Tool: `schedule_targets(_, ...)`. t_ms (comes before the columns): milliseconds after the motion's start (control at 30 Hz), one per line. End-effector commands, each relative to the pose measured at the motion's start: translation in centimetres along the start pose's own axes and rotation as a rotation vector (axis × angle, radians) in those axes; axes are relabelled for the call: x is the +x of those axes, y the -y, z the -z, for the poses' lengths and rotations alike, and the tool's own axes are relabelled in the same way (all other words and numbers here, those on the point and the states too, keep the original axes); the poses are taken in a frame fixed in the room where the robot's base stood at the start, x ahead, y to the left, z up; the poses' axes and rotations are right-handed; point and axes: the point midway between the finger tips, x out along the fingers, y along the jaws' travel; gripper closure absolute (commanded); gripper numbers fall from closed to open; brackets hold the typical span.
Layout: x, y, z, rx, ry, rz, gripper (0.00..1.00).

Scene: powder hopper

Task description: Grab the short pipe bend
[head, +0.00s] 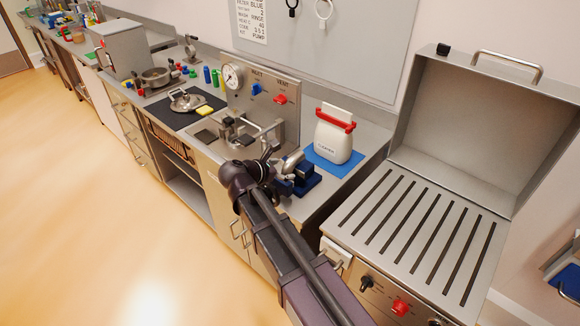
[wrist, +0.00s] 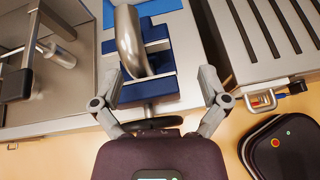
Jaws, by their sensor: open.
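The short pipe bend, a curved silver metal tube, shows in the wrist view (wrist: 130,40) and in the head view (head: 294,160). It stands in a dark blue vise-like holder (wrist: 150,90), also seen in the head view (head: 306,184). My gripper (wrist: 160,72) is open and empty. Its two fingers are spread wide on either side of the holder's near end, with the bend between them but closer to the left finger. In the head view my gripper (head: 273,160) is just left of the bend, and my wrist partly hides the holder.
A steel panel with a gauge (head: 232,76) and piping is at the left. A slotted metal grill (head: 420,232) with a raised lid is at the right.

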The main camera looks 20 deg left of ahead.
Motion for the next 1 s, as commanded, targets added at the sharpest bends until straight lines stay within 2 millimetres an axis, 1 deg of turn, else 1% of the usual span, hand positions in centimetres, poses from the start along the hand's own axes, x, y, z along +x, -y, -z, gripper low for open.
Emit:
schedule_targets(33, -1.1, -1.1, 0.2, -0.042, 0.019, -0.022, 0.06)
schedule_targets(133, -2.6, -2.4, 0.5, -0.11, 0.051, -0.05, 0.06)
schedule_targets(233, -3.5, -3.1, 0.6, -0.15, 0.07, -0.067, 0.06)
schedule_targets(367, -3.9, -3.4, 0.7, -0.169, 0.08, -0.074, 0.06)
schedule_targets(667, -3.8, -3.3, 0.7, -0.168, 0.08, -0.074, 0.06)
schedule_targets(767, -3.5, -3.4, 0.7, -0.167, 0.079, -0.073, 0.06)
schedule_targets(867, -2.8, -3.4, 0.7, -0.167, 0.079, -0.073, 0.06)
schedule_targets(1000, -1.1, -3.5, 0.7, -0.167, 0.079, -0.071, 0.06)
